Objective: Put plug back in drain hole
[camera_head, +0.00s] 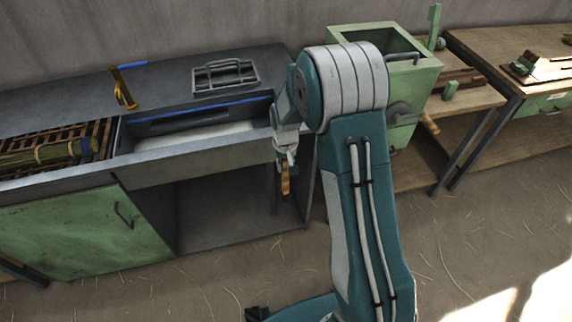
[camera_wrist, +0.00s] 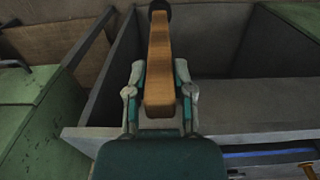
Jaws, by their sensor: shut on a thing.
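My gripper (camera_head: 286,160) is shut on a long tapered wooden piece with a dark round end, which looks like the plug (camera_head: 286,181). In the wrist view my gripper (camera_wrist: 160,78) has one finger on each side of the plug (camera_wrist: 160,55), its dark end pointing away. In the head view the plug hangs in front of the right end of the sink counter, below its rim and outside the basin. The sink (camera_head: 198,140) is a grey trough with a pale floor and a blue line along its back wall. The drain hole is not visible.
A brass tap (camera_head: 124,92) with a blue handle stands behind the sink. A wire rack (camera_head: 225,76) lies on the counter. A green box (camera_head: 412,70) stands close to my arm's right. The floor in front is open.

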